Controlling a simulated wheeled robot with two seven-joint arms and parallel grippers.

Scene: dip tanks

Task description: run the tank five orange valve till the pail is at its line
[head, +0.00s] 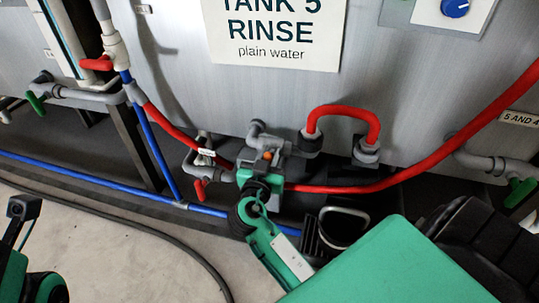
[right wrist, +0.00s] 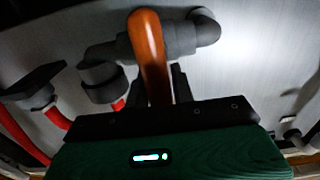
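The orange valve handle (head: 268,155) is on the grey pipework at the front of tank five, below its sign (head: 272,30). It looms large in the right wrist view (right wrist: 150,55), standing between the two dark fingers. My right gripper (head: 262,172) is at the valve, its fingers against both sides of the handle and apparently shut on it. A dark opening with a grey rim, perhaps the pail (head: 343,207), shows right of my right arm. My green body covers part of it; I cannot see its line or water level. My left gripper's fingers are out of view.
A red-handled valve (head: 200,190) is close at left; green-handled valves (head: 37,103) (head: 520,192) are farther out. A blue pipe (head: 90,178) and dark hose (head: 165,240) run low.

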